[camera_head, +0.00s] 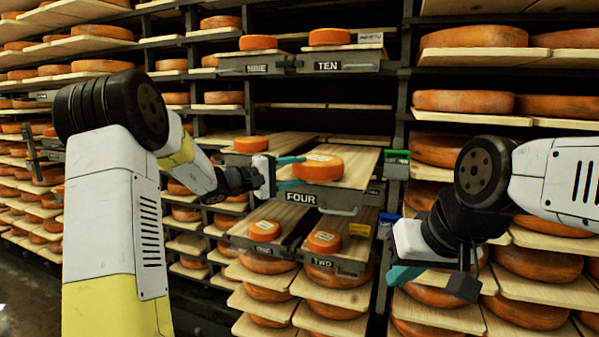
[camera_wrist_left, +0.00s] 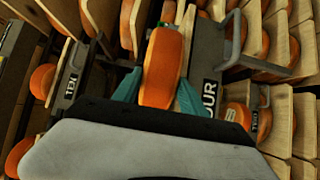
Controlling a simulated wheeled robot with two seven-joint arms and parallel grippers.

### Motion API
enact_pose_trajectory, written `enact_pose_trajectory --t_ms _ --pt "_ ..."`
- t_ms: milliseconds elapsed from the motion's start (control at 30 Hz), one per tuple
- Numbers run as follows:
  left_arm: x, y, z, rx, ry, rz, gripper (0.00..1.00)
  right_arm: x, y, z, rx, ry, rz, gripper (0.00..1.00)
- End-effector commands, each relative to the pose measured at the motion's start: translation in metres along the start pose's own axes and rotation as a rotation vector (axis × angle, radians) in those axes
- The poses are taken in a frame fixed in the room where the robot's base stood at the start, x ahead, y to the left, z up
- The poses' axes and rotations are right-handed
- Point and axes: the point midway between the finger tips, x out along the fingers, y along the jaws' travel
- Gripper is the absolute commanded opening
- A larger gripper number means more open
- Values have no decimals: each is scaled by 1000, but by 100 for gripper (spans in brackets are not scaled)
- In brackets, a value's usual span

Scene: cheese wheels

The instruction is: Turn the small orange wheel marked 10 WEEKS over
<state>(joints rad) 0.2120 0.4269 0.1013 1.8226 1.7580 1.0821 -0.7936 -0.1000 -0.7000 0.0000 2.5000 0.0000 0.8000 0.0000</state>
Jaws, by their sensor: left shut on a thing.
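A small orange wheel (camera_head: 328,169) with a pale label on its upper face is at the front of the board of the drawer marked FOUR (camera_head: 350,185). The label's print is too small to read. My left gripper (camera_head: 290,172) comes in from the left with its teal fingers shut on this wheel. In the left wrist view the wheel (camera_wrist_left: 160,68) sits between the two fingers. The wheel looks flat and face up; I cannot tell whether it touches the board. My right gripper (camera_head: 405,274) hangs empty at the right, clear of the shelves; its finger gap is not clear.
Another small wheel (camera_head: 251,144) sits on the board to the left. Below, wheels lie on the pulled-out drawers ONE (camera_head: 264,230) and TWO (camera_head: 324,242). Above are drawers NINE and TEN (camera_head: 328,66). A green holder (camera_head: 397,156) is right of drawer FOUR. Full racks stand on both sides.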

Motion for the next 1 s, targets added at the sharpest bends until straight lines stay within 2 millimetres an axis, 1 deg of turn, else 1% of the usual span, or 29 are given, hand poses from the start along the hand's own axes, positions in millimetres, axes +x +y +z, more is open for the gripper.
enact_pose_trajectory --t_ms 33,567,600,667,700,933,1000 --pt "0 4 0 3 -1 7 0 0 0 0 0 0 0 0" --pt "0 -2 0 2 -1 7 0 0 0 0 0 0 0 0" --pt "0 -2 0 2 -1 7 56 0 0 0 0 0 0 0" --pt "0 -2 0 2 -1 6 67 0 0 0 0 0 0 0" --pt "0 -2 0 2 -1 5 75 0 0 0 0 0 0 0" --pt "0 -4 0 1 0 2 75 0 0 0 0 0 0 0" --pt "-1 -8 0 -3 1 -5 75 0 0 0 0 0 0 0"
